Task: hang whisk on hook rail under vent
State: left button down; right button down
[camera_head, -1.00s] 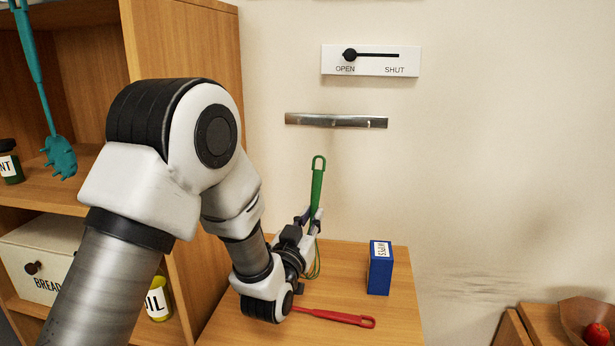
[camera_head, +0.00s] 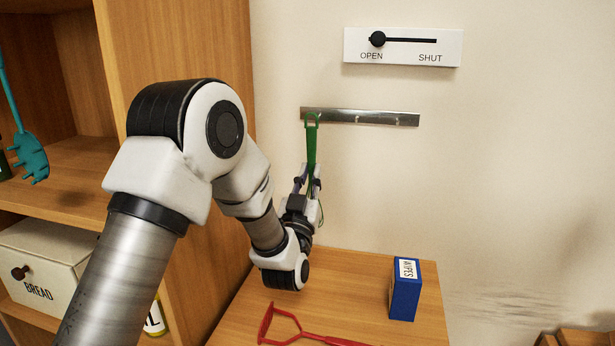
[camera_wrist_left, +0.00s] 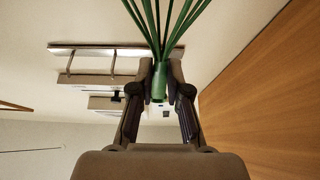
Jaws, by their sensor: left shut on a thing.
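The green whisk (camera_head: 312,145) is upright in my left gripper (camera_head: 307,182), which is shut on its handle. Its loop end is up, overlapping the left part of the metal hook rail (camera_head: 375,118) in the head view. I cannot tell whether the loop touches a hook. In the left wrist view the fingers (camera_wrist_left: 160,85) close on the green handle, with the whisk's wires (camera_wrist_left: 160,25) spreading toward the camera's top edge. The rail with its hooks (camera_wrist_left: 95,50) shows to the left there. My right gripper is not in view.
A vent slider plate (camera_head: 402,47) marked OPEN and SHUT is above the rail, its knob at OPEN. A blue wipes box (camera_head: 405,290) and a red utensil (camera_head: 290,330) are on the wooden table (camera_head: 345,275). A wooden shelf (camera_head: 180,50) stands close on the left.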

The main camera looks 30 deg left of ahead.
pick_arm(q)
jog(key=shift+w+a, duration=0.25)
jog(key=shift+w, duration=0.2)
jog(key=shift+w+a+f+p, duration=0.15)
jog(key=shift+w+p, duration=0.15)
jog(key=shift+w, duration=0.45)
jog(key=w, duration=0.1)
jog(key=w+b, duration=0.1)
jog(key=w+f, duration=0.1)
jog(key=shift+w+a+f, duration=0.1)
jog(key=shift+w+a, duration=0.1)
jog(key=shift+a, duration=0.2)
